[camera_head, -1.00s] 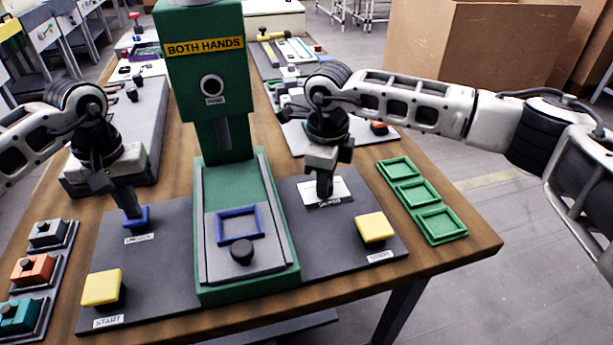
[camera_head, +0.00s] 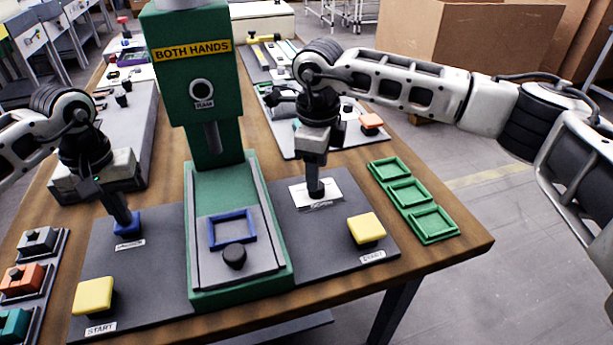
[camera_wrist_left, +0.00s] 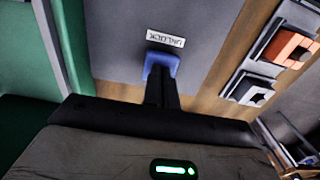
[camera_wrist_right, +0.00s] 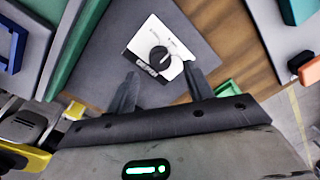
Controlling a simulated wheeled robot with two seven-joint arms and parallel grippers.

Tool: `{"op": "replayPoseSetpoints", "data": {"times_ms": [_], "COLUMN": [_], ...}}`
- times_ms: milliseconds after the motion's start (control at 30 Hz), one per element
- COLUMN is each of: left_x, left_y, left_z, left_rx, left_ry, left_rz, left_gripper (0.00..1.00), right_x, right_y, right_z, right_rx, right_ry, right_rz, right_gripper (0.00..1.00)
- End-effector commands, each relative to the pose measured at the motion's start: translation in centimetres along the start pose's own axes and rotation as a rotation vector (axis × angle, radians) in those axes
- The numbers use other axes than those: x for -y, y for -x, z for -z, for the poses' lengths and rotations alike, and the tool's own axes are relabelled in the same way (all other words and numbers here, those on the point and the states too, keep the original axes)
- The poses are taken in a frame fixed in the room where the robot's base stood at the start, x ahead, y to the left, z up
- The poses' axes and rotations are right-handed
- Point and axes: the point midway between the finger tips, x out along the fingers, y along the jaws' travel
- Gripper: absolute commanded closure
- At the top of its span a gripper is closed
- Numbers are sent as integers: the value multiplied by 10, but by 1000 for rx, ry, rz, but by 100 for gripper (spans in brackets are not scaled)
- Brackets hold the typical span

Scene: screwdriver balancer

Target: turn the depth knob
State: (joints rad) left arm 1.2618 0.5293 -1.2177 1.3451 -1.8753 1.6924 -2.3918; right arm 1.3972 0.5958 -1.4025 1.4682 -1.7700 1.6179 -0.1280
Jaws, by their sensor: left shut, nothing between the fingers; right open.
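The depth knob (camera_wrist_right: 160,58) is a round black knob with a pale pointer line, on a white plate (camera_wrist_right: 140,50) in the right wrist view. The plate also shows in the head view (camera_head: 330,188), where my right gripper (camera_head: 316,186) stands over it and mostly hides the knob. My right gripper is open, with its fingertips (camera_wrist_right: 159,70) on either side of the knob; contact is not clear. My left gripper (camera_head: 127,220) is shut and empty, its tips at the blue UNLOCK button (camera_wrist_left: 162,62).
The green press (camera_head: 205,80) marked BOTH HANDS stands between my arms, with a blue frame (camera_head: 233,228) and black knob (camera_head: 234,257) on its bed. Yellow START buttons (camera_head: 93,295) (camera_head: 366,228) sit either side. Green trays (camera_head: 407,193) lie at right.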

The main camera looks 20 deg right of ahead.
Motion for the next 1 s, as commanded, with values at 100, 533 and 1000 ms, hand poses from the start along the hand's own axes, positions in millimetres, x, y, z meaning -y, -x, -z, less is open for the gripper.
{"op": "replayPoseSetpoints", "data": {"times_ms": [100,533,1000], "left_x": [1,1,1], "left_y": [-2,-2,5], "left_z": [0,-1,0], "left_rx": [3,3,3], "left_ry": [1,1,1], "left_rz": [2,2,2], "left_gripper": [100,100,100], "right_x": [1,0,0], "right_y": [28,83,88], "right_z": [-1,0,0], "right_rx": [4,2,2], "right_ry": [-1,1,0], "right_rz": [3,0,1], "right_gripper": [48,48,48]}}
